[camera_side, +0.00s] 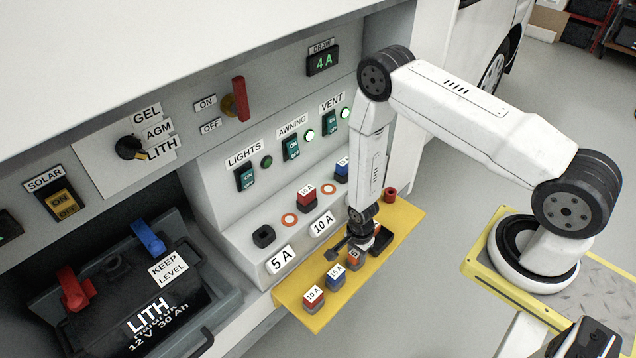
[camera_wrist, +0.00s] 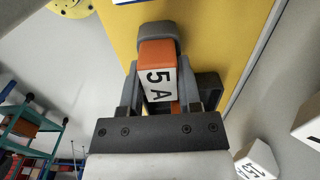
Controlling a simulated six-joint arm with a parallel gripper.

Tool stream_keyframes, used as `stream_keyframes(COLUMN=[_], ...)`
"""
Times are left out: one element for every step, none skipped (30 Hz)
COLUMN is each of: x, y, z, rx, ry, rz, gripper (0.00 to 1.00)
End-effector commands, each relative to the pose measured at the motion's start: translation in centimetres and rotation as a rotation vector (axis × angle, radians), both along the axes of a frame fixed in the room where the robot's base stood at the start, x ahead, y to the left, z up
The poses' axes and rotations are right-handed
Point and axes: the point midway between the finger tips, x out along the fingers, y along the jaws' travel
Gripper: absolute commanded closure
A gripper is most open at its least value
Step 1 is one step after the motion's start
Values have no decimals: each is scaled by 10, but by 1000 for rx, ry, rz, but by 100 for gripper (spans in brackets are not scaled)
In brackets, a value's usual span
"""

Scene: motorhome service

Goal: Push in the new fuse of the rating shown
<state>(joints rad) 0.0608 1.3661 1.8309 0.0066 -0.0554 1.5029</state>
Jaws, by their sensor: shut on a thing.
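My gripper (camera_side: 356,246) is over the yellow shelf, shut on an orange fuse (camera_wrist: 158,58) marked 5 A; the fuse also shows in the side view (camera_side: 355,260). I cannot tell whether it touches the shelf. A red 10 A fuse (camera_side: 313,297) and a blue 15 A fuse (camera_side: 336,275) stand on the shelf beside it. A dark socket (camera_side: 263,236) above the 5 A label (camera_side: 281,261) looks empty. A red fuse (camera_side: 306,197) sits in the row above the 10 A label (camera_side: 322,222), and a blue fuse (camera_side: 341,170) sits farther along.
The yellow shelf (camera_side: 407,222) also holds a black open box (camera_side: 383,238) and a small red cylinder (camera_side: 390,194). The draw display (camera_side: 323,62) reads 4 A. The lights lamp (camera_side: 267,161) is dark; awning and vent lamps glow green. A battery (camera_side: 150,290) is at left.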

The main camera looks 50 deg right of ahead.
Motion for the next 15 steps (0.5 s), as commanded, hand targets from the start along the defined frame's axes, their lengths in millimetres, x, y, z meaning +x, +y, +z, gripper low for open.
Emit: stream_keyframes(x=[0,0,0,0,0,0,0,0,0,0,0,0,0,1,1], y=[0,0,0,0,0,0,0,0,0,0,0,0,0,0,0], z=[0,0,0,0,0,1,1,2,3,4,5,7,9,11,14], rx=[0,0,0,0,0,0,0,0,0,0,0,0,0,0,0], ry=[0,0,0,0,0,0,0,0,0,0,0,0,-1,-1,-2], rz=[0,0,0,0,0,0,0,0,0,0,0,0,0,0,0], gripper=[100,100,100,100,100,100,100,100,100,100,100,100,100,100,100])
